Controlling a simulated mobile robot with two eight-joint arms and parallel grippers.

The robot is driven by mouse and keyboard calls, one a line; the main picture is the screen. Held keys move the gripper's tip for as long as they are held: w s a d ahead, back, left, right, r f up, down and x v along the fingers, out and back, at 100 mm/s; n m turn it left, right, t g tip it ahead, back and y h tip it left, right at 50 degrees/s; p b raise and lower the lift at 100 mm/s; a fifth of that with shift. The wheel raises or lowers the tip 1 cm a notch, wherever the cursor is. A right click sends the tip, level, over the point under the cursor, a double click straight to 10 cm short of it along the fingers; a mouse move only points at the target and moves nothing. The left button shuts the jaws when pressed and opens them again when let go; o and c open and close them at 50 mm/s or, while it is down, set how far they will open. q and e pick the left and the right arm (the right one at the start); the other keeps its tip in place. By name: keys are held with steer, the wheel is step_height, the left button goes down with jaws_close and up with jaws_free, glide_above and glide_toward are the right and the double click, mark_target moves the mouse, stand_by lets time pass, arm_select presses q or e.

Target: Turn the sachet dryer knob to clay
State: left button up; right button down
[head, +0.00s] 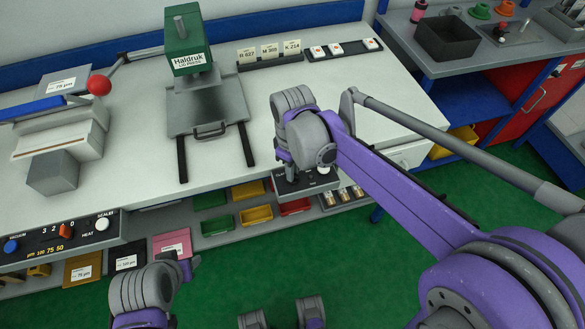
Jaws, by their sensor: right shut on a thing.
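A small grey control box (312,187) with a dark top is fixed at the front edge of the white bench, below my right gripper. My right gripper (291,176) points down onto its left part and is shut on a dark knob there, mostly hidden by the fingers. The knob's pointer and the word clay cannot be read. A white round button (323,170) shows at the right of the box. My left gripper (190,264) is low at the left, in front of the bench, away from the box; its jaw opening is unclear.
A green press (188,40) and a red-balled lever (99,85) stand on the bench (240,175). A sealer panel (60,243) is at the left front. Coloured bins (256,215) sit on the shelf below. Label cards (269,51) stand at the back.

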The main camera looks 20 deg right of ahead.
steer(key=shift+n, duration=0.4)
steer(key=c, duration=0.9)
jaws_free()
steer(key=shift+r, duration=0.1)
step_height(320, 180, up, 11)
steer(key=p, duration=0.1)
